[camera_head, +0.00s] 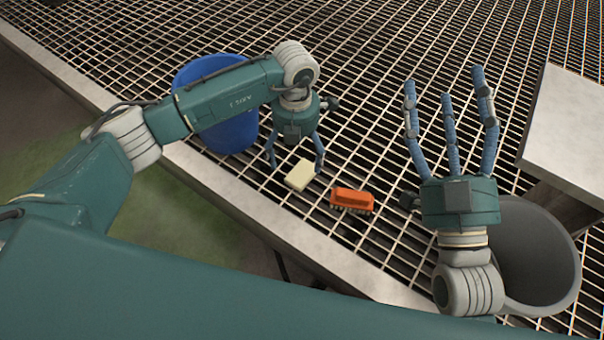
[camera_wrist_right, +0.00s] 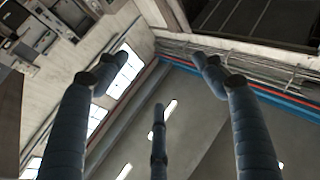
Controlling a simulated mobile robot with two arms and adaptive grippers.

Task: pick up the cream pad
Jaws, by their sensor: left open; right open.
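The cream pad (camera_head: 300,175) is a small pale block lying on the metal grating in the head view. My left gripper (camera_head: 296,165) is open right at the pad, pointing down, with one finger at its left and one at its right edge. I cannot tell whether the fingers touch it. My right gripper (camera_head: 450,120) is open and empty, its blue fingers pointing up, well to the right of the pad. In the right wrist view its spread fingers (camera_wrist_right: 155,90) show only walls and ceiling behind them.
An orange brush (camera_head: 352,199) lies on the grating (camera_head: 400,40) just right of the pad. A blue bucket (camera_head: 232,130) stands behind my left forearm. A grey bucket (camera_head: 540,255) stands beside my right wrist, near a pale-topped block (camera_head: 575,120). A pale edge beam (camera_head: 225,205) borders the grating.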

